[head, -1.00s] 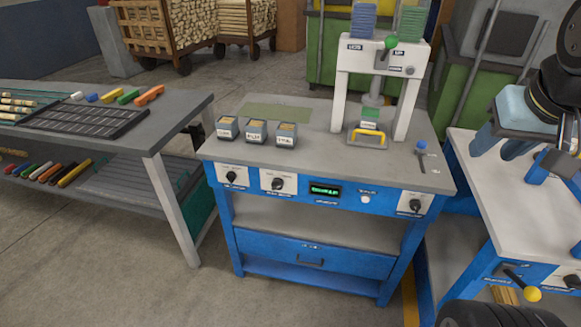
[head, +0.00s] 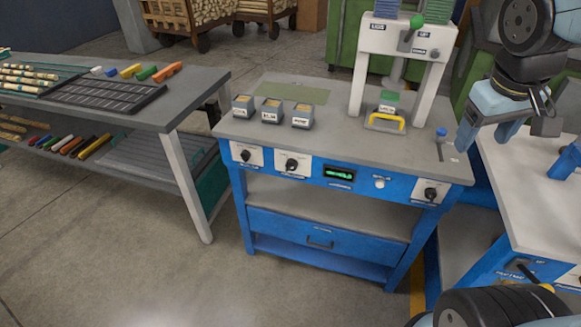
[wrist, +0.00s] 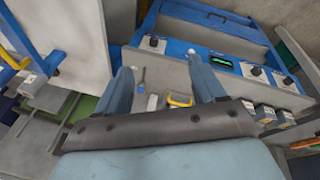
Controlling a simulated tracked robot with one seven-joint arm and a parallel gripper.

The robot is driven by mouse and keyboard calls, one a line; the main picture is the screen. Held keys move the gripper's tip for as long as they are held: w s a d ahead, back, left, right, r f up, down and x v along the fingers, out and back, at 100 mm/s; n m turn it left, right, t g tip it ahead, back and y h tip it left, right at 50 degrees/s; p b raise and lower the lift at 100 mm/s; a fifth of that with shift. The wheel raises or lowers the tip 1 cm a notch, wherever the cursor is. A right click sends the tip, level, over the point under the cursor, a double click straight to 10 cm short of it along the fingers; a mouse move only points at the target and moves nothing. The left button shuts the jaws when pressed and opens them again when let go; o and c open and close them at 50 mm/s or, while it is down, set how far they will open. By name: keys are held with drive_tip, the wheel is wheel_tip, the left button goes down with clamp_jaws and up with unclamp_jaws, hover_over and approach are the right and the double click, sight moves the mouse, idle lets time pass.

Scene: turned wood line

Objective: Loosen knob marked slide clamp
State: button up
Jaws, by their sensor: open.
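The blue bench's front panel carries several black knobs on white plates: a left knob (head: 245,155), a middle knob (head: 291,165) and a right knob (head: 430,194). Their labels are too small to read, so I cannot tell which is marked slide clamp. The right knob also shows in the wrist view (wrist: 152,42). Another dark knob (head: 435,53) sits on the white press. My gripper (head: 486,138) is open and empty, above and right of the bench's right end. In the wrist view its fingers (wrist: 160,68) are spread, with the bench top between and beyond them.
Several small bins (head: 271,111) are at left. Another white-topped bench (head: 525,195) is at right. Floor in front is clear.

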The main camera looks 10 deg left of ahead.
drive_tip(key=w+a+f+n+g+h, duration=0.1)
drive_tip(key=w+a+f+n+h, duration=0.45)
drive_tip(key=w+f+n, duration=0.3)
drive_tip(key=n+t+y, duration=0.5)
drive_tip(key=n+t, duration=1.1)
drive_tip(key=n, duration=1.1)
approach(289, 169)
drive_tip(key=w, duration=0.6)
drive_tip(key=w+d, duration=0.1)
drive_tip(key=w, duration=0.3)
drive_tip(key=shift+r, duration=0.15)
drive_tip(key=c, duration=1.1)
